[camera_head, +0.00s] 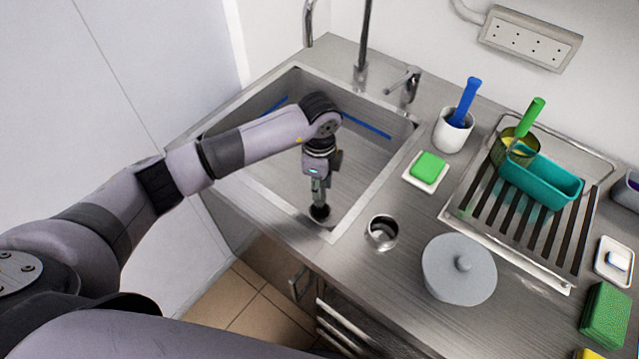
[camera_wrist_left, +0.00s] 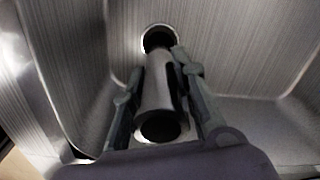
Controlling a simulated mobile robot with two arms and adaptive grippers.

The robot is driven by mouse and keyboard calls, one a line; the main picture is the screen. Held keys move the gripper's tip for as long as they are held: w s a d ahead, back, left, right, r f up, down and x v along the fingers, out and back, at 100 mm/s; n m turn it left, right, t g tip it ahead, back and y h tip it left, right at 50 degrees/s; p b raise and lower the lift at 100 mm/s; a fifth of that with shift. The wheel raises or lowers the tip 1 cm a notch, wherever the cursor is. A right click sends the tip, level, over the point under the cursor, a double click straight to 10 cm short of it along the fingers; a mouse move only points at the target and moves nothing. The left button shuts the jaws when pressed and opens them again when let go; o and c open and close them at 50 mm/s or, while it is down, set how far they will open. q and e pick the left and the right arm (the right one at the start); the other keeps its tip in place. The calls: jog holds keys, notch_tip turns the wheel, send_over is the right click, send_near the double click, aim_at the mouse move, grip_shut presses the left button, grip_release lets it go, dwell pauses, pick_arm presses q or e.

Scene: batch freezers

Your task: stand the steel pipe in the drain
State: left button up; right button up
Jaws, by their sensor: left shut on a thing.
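The steel pipe (camera_wrist_left: 158,88) is a short grey hollow cylinder, with its dark open near end facing the left wrist camera. My left gripper (camera_head: 319,190) is low inside the sink near its front corner; in the left wrist view its fingers (camera_wrist_left: 160,90) are shut on the pipe from both sides. The drain (camera_wrist_left: 158,38) is a dark round hole with a bright rim in the sink floor. The pipe's far end overlaps the drain's near edge in that view; I cannot tell whether it is inside. My right gripper is not in view.
The steel sink (camera_head: 362,205) has raised walls around my gripper. A tap (camera_head: 364,50) stands behind it. On the counter to the right are a metal cup (camera_head: 382,232), a grey lidded pot (camera_head: 458,270), a green sponge (camera_head: 429,165) and a dish rack (camera_head: 500,240).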

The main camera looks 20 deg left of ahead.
pick_arm(q)
jog(key=shift+f+b, duration=0.45)
jog(key=shift+f, duration=0.15)
dwell(0.3)
jog(key=o, duration=0.7)
jog(key=shift+o, duration=0.2)
jog(key=shift+r+p, duration=4.35)
jog(key=shift+r, duration=1.2)
